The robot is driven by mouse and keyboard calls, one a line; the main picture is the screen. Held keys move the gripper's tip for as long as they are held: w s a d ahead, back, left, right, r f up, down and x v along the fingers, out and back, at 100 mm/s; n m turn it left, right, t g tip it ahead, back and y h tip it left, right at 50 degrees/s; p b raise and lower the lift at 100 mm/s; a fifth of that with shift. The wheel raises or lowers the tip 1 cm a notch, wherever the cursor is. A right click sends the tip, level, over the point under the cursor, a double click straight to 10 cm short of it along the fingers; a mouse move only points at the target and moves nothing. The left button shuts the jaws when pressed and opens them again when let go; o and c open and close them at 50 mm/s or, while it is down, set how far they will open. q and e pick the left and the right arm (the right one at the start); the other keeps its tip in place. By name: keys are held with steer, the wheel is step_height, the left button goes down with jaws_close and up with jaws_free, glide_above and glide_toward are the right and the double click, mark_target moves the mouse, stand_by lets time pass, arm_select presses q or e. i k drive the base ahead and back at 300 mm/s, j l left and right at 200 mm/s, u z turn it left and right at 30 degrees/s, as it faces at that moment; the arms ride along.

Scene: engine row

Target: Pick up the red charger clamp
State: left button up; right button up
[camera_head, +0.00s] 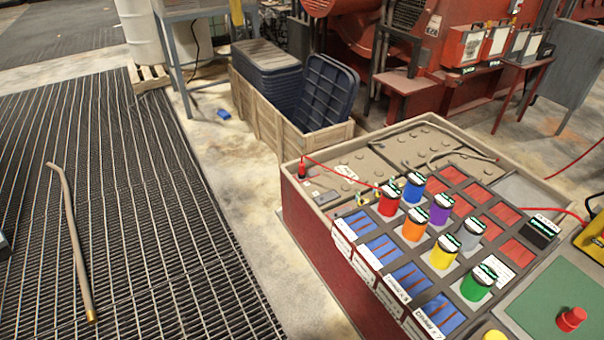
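A small red clamp (302,170) stands at the left corner of the battery top (345,180), at the near end of a thin red cable (340,172). The cable runs right from it, across the battery top to behind the coloured cylinders. The clamp is small in the picture, so its jaws and exact grip on the battery cannot be made out. Neither of my grippers is in view.
Several coloured cylinders, including a red one (389,201), stand in a compartment tray right of the clamp. A yellow unit (592,240) is at the right edge. A wooden crate (262,105) with blue lids stands behind. A bent pipe (71,240) lies on the floor grating.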

mark_target(302, 172)
steer(key=i+j+z, duration=0.15)
steer(key=z, duration=0.25)
steer(key=i+j+z, duration=0.1)
steer(key=z, duration=0.35)
steer(key=j+z, duration=0.25)
steer(key=z, duration=0.15)
steer(key=i, duration=0.05)
